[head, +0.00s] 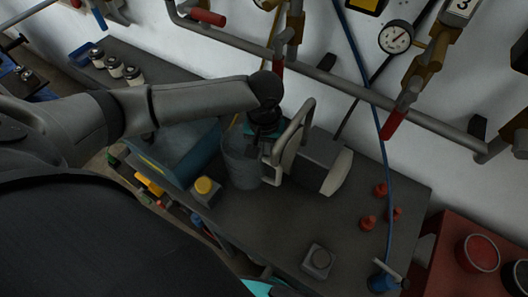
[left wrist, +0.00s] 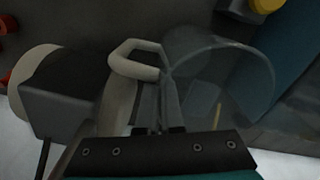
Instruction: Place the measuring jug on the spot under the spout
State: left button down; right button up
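The measuring jug (head: 240,168) is a clear grey, open-topped vessel near the middle of the bench in the head view. Whether the jug's base touches the bench is hard to see. My right gripper's fingers are not in view. I cannot make out a spout or a marked spot.
A grey block with pale curved parts (head: 325,165) stands right beside the jug. A yellow-topped item (head: 205,188) and a blue bin (head: 180,150) are at its left. Pipes and a gauge (head: 396,37) line the wall.

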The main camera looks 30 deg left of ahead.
pick_arm(q)
jog(key=c, duration=1.1)
grip_release()
notch_tip(320, 180, up, 11)
jog(key=shift+r+p, duration=0.1)
jog(key=shift+p, duration=0.65)
jog(key=shift+o, duration=0.6)
jog(key=shift+r, duration=0.3)
jog(key=shift+o, duration=0.7)
jog(key=shift+w+r, duration=0.1)
jog(key=shift+r, duration=0.05)
notch_tip(320, 180, up, 4)
jog(key=b, duration=0.9)
notch_tip(320, 180, down, 15)
jog(key=b, duration=0.4)
jog(key=shift+s+d, duration=0.25)
jog(key=shift+d, duration=0.05)
